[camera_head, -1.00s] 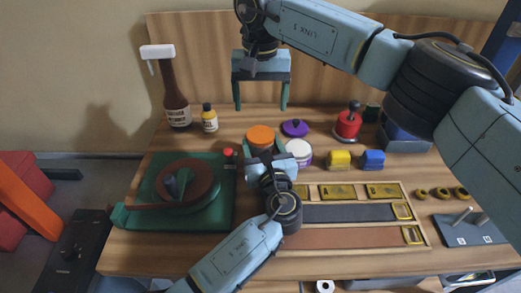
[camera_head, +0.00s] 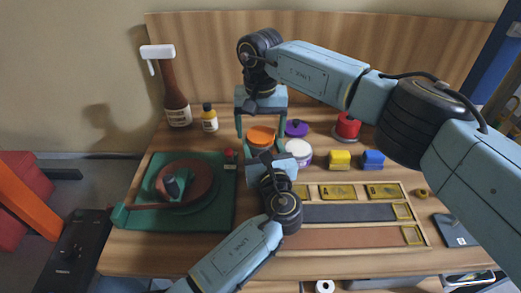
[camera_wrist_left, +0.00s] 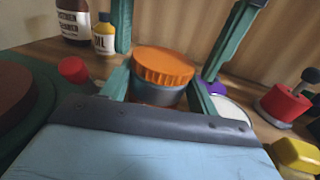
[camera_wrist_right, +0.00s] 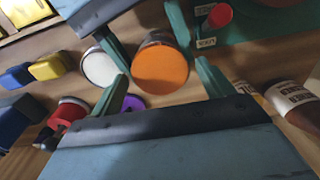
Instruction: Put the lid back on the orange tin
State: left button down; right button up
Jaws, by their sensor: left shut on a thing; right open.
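The orange lid (camera_head: 261,135) sits on top of the orange tin (camera_wrist_left: 157,95) in the left wrist view, and looks about level. I cannot tell whether it is fully pressed down. My left gripper (camera_head: 265,153) is shut on the tin's body from the front, one finger on each side. My right gripper (camera_head: 261,124) is open above the tin, its fingers pointing down with the lid between them in the head view. In the right wrist view the lid (camera_wrist_right: 161,69) shows between the open fingers, with gaps at both sides.
A purple knobbed lid (camera_head: 296,128) and a white-topped purple tin (camera_head: 298,152) are close right of the tin. A red knobbed tin (camera_head: 346,126), yellow block (camera_head: 339,160) and blue block (camera_head: 373,160) stand farther right. Bottles (camera_head: 209,118) are behind left; a green turntable base (camera_head: 222,212) is left.

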jog(key=c, duration=1)
jog(key=m, duration=1.8)
jog(key=shift+m, duration=0.4)
jog(key=m, duration=0.7)
jog(key=o, duration=1.1)
